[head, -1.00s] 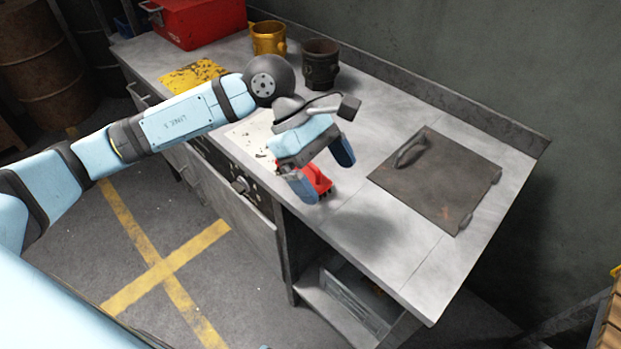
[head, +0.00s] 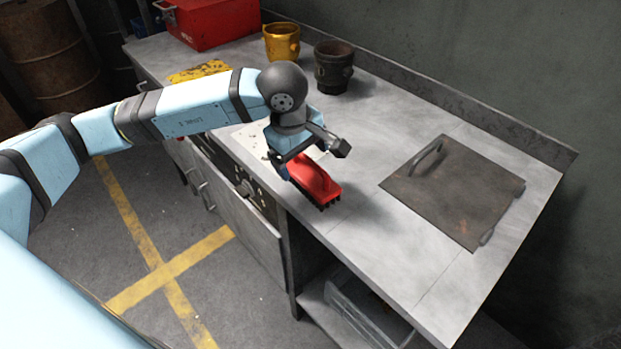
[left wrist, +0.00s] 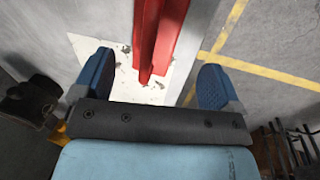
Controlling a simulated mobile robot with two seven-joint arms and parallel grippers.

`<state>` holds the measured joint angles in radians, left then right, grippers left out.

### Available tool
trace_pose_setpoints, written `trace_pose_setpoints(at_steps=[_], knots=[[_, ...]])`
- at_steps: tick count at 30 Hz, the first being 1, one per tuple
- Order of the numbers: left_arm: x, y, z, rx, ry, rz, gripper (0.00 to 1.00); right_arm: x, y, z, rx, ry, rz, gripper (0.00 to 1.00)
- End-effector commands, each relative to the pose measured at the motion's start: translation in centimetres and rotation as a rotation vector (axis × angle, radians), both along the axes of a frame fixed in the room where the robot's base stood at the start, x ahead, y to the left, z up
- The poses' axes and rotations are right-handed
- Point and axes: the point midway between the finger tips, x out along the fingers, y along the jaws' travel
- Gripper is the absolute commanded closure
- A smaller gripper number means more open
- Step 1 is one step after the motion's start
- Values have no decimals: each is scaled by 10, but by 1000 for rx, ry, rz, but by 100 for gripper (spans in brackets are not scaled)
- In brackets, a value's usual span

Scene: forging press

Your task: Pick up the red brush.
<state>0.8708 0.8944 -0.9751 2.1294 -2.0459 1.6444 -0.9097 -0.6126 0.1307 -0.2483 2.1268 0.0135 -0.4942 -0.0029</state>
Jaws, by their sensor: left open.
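The red brush (head: 318,182) lies on the grey worktop (head: 385,235) close to its front edge, with dark bristles along its lower side. My left gripper (head: 287,158) is over its far end in the head view and hides that part. In the left wrist view the brush (left wrist: 155,42) shows as a long red shape between the two spread blue fingers (left wrist: 155,78), with gaps on both sides. The left gripper is open and holds nothing. My right gripper is in neither view.
A red toolbox (head: 207,22), a yellow mug (head: 281,43) and a dark mug (head: 334,68) stand at the back. A dark metal plate with handles (head: 455,195) lies to the right. A white sheet (head: 250,138) is under the arm. The front right worktop is clear.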

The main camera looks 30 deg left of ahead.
Motion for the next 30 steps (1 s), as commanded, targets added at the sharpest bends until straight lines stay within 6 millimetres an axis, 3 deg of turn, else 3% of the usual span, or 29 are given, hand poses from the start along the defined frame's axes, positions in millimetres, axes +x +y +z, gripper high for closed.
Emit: trace_pose_setpoints(at_steps=[12,19,27,30], knots=[[14,-5,-47,-1,3,1,9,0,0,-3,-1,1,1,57],[15,-5,-50,-1,0,0,9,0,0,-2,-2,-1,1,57],[15,-5,-49,-1,0,1,69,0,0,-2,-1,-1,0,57],[15,-5,-49,-1,0,1,70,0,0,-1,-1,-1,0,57]])
